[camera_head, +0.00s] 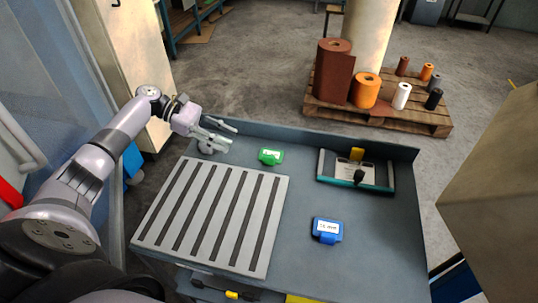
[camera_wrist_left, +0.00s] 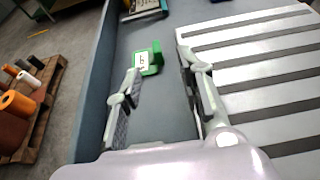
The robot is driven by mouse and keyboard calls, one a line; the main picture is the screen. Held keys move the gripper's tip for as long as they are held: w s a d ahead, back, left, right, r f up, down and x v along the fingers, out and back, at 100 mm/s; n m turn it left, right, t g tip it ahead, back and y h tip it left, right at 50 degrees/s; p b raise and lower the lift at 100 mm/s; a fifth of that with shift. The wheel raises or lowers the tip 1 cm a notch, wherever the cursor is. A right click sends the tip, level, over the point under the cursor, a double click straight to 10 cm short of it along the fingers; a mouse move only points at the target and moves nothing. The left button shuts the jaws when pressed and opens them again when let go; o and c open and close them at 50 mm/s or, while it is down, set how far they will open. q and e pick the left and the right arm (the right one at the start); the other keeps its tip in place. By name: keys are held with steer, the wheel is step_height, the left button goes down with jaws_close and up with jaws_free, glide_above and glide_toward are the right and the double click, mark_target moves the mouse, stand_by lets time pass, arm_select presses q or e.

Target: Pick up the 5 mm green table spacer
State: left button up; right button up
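The green table spacer (camera_head: 270,156) lies flat on the grey table near its back edge, right of the slotted plate. It has a white label and also shows in the left wrist view (camera_wrist_left: 149,60), just beyond the fingertips. My left gripper (camera_head: 230,136) is open and empty, left of the spacer and close to the table's back rim. In the left wrist view its fingers (camera_wrist_left: 160,80) are spread apart, with the spacer ahead between their lines. A blue spacer (camera_head: 327,230) with a white label lies at the right front of the table. My right gripper is not in view.
The slotted light plate (camera_head: 281,190) covers the table's left part. A raised rim (camera_head: 330,145) runs along the back. A grey and teal holder (camera_head: 322,168) stands at the back right. The table's middle is clear. A pallet (camera_head: 380,112) with rolls stands behind.

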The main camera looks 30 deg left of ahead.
mark_target(267, 155)
arm_select(q)
steer(key=b+x, duration=0.2)
steer(key=x, duration=0.4)
steer(key=shift+w+d+f, duration=0.2)
steer(key=shift+w+f, duration=0.05)
steer(key=shift+f, duration=0.05)
steer(key=shift+w+d+f, duration=0.1)
steer(key=shift+d, duration=0.4)
steer(key=shift+w+d+f+b, duration=0.15)
steer(key=shift+d+f+b, duration=0.15)
steer(key=shift+b, duration=0.2)
steer(key=b+x, duration=0.3)
steer(key=x, duration=0.1)
steer(key=shift+w+a+f, duration=0.2)
steer(key=shift+w+f, duration=0.05)
steer(key=shift+d, duration=0.2)
steer(key=shift+r, duration=0.1)
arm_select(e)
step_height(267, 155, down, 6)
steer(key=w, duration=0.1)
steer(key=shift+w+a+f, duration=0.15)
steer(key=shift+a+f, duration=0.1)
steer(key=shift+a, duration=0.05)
arm_select(q)
steer(key=shift+c, duration=0.5)
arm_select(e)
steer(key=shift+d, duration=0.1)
arm_select(q)
jaws_close()
